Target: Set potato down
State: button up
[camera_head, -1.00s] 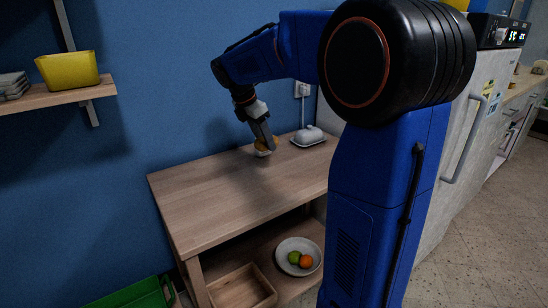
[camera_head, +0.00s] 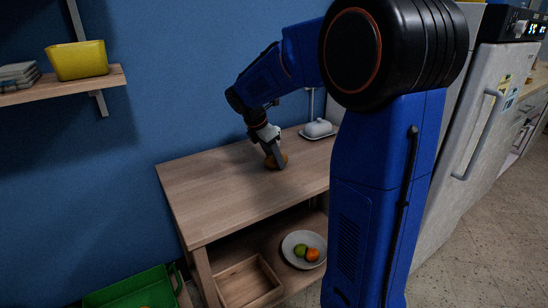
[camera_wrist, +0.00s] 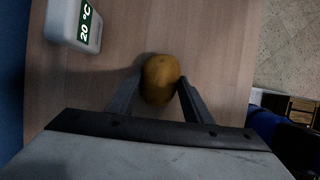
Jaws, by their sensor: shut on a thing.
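The potato (camera_wrist: 160,78) is brown-yellow and rounded. It sits between the two fingers of my gripper (camera_wrist: 158,95) in the wrist view, over the wooden tabletop. In the head view the potato (camera_head: 277,160) shows low at the fingertips of my gripper (camera_head: 275,158), at or just above the table (camera_head: 225,185). My gripper is shut on it and points downward. I cannot tell whether the potato touches the wood.
Below are a fruit bowl (camera_head: 290,258) and a wooden tray (camera_head: 270,271). The table's front and left are clear.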

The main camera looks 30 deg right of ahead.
jog(key=o, duration=1.1)
